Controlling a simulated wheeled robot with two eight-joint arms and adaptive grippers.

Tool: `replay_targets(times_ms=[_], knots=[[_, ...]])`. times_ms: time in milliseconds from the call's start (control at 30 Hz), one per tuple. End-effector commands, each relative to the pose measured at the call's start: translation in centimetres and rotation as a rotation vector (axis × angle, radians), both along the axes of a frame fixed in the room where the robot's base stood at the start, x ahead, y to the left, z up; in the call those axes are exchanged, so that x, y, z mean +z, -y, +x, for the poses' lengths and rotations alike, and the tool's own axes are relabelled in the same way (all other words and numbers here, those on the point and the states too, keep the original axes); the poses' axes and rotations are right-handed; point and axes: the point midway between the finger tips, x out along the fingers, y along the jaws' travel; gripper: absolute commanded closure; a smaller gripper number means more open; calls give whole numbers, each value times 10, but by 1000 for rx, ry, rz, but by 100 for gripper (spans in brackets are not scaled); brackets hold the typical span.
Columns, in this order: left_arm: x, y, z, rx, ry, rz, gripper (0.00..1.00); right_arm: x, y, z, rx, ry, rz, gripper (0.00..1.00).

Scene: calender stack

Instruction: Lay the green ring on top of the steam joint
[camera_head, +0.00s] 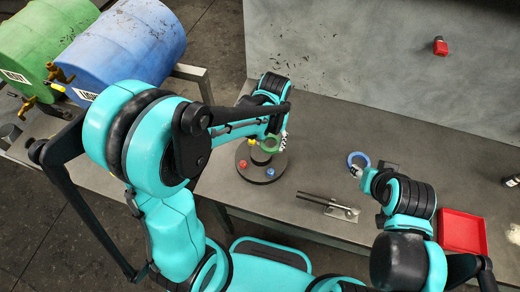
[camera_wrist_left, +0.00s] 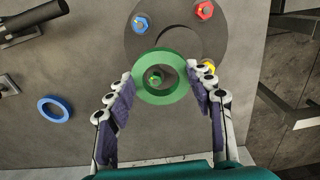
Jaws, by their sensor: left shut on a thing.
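The steam joint is a dark round flange (camera_head: 255,178) with coloured bolts, standing on the bench. In the left wrist view the flange (camera_wrist_left: 178,32) shows blue, red and yellow bolts, and a green one shows through the ring's hole. My left gripper (camera_head: 275,143) is shut on the green ring (camera_head: 270,149). In the left wrist view the ring (camera_wrist_left: 160,98) sits between the fingertips of the gripper (camera_wrist_left: 163,82), overlapping the flange's near part off its centre. I cannot tell whether they touch. My right gripper (camera_head: 376,168) is by the blue ring; its jaws are unclear.
The blue ring (camera_head: 349,159) lies on the bench; it also shows in the left wrist view (camera_wrist_left: 43,106). A dark bar-handled tool (camera_head: 325,203) lies right of the flange. A red tray (camera_head: 462,232) is at the right.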

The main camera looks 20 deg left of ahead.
Motion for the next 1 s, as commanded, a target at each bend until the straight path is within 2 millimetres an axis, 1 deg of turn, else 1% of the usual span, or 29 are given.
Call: replay_targets(times_ms=[33,100,233,367,500,600,833,1000], knots=[[-8,-11,-1,5,0,0,71,-3,0,0,0,0,0,60],[-14,-21,-1,4,0,0,71,-5,0,0,0,0,0,60],[-19,-31,-1,1,0,0,71,-6,0,0,0,0,0,60],[-28,-33,-1,-1,0,0,71,-8,0,0,0,0,0,60],[-50,-32,-1,-1,0,0,71,-15,0,0,0,0,0,60],[-60,-32,-1,-1,0,0,71,-18,0,0,0,0,0,60],[-60,-32,-2,-1,0,0,71,-17,0,0,0,0,0,60],[-65,-32,-1,-1,0,0,71,-22,0,0,0,0,0,60]])
